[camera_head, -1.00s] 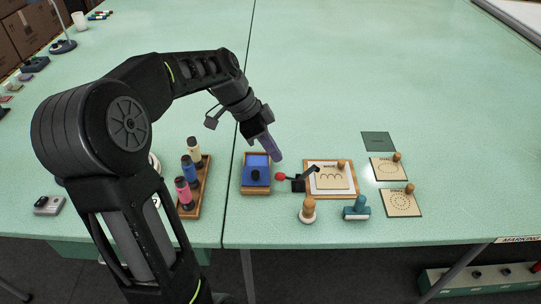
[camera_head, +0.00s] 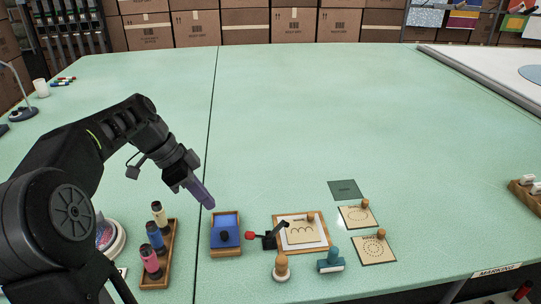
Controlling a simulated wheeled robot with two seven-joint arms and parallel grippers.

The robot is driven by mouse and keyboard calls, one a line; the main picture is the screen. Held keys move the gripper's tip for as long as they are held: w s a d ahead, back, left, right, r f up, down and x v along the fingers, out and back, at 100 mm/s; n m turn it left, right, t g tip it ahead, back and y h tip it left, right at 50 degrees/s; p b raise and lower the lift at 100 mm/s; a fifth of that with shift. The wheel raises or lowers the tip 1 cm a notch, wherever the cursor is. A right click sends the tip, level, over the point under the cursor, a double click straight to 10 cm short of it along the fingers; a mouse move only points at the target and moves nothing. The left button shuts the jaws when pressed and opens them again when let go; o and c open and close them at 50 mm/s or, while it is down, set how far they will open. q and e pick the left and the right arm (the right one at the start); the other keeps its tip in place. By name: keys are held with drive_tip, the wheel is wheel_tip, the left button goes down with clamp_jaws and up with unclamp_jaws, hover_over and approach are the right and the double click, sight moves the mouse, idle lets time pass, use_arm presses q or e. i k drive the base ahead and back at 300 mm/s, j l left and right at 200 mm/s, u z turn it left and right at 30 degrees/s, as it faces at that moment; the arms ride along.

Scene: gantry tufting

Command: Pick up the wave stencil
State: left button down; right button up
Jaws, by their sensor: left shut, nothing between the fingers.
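The wave stencil (camera_head: 301,233) is a tan card with a scalloped line and a round wooden knob. It lies on a white sheet in a wooden-edged board (camera_head: 281,245), with a black clamp with a red knob (camera_head: 262,239) at the board's left side. My left gripper (camera_head: 207,201) is shut and empty, above and behind the blue ink pad box, to the left of the stencil and well apart from it. My right gripper is not in view.
The blue pad box (camera_head: 226,247) stands left of the board. A wooden rack (camera_head: 157,272) holds several bottles. A wooden-handled stamp (camera_head: 281,267) and a teal roller (camera_head: 331,261) stand in front. Two other stencils (camera_head: 351,217) (camera_head: 366,252) and a dark green card (camera_head: 344,191) lie right.

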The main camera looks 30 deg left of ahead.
sight(303, 230)
drive_tip(key=k, duration=1)
